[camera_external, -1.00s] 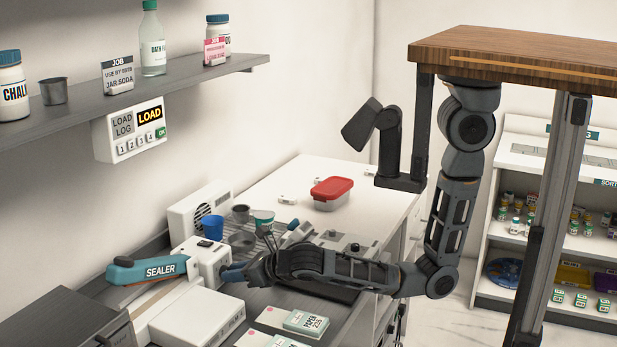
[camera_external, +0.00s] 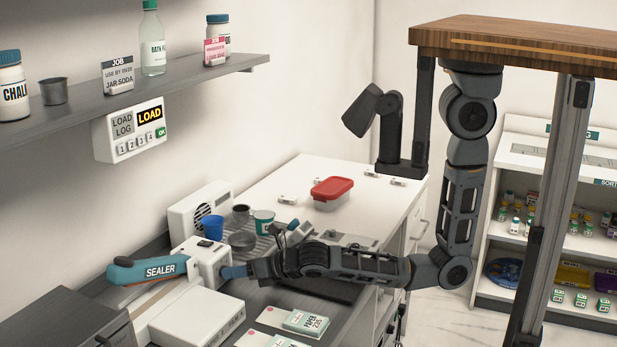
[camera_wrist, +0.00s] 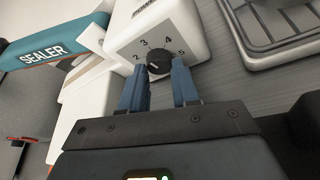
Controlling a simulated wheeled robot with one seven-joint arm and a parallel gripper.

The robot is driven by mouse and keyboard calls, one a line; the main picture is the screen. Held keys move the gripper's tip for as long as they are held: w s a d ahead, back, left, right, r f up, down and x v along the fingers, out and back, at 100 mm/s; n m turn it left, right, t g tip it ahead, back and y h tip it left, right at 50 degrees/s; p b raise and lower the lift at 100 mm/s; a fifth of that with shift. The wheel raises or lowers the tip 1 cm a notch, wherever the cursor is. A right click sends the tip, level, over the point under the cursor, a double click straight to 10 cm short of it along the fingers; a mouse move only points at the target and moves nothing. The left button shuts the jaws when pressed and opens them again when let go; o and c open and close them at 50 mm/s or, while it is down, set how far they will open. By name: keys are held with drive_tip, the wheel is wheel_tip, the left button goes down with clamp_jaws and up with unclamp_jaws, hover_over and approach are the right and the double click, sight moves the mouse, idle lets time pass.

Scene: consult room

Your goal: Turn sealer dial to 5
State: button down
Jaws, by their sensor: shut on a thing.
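The sealer (camera_external: 152,269) has a teal arm with the word SEALER and a white box-shaped end; the teal arm also shows in the wrist view (camera_wrist: 48,50). On its white face, the wrist view shows a black round dial (camera_wrist: 158,61) with the numbers 2, 3, 4 and 5 around it. My gripper (camera_wrist: 160,70) has its two blue fingers on either side of the dial and is shut on it. In the external view my gripper (camera_external: 236,272) reaches the sealer's right face. The dial is hidden there, and its pointer direction is too small to tell.
A wire rack (camera_wrist: 273,28) stands right of the sealer. A white box (camera_external: 197,318) and paper packs (camera_external: 306,322) lie in front. A red-lidded container (camera_external: 332,192) stands farther back on the counter.

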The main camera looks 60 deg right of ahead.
drive_tip(key=shift+d+m+y, duration=0.1)
drive_tip(key=shift+m+y, duration=0.3)
drive_tip(key=shift+m, duration=0.4)
drive_tip(key=c, duration=0.8)
unclamp_jaws()
drive_tip(key=shift+c, duration=0.2)
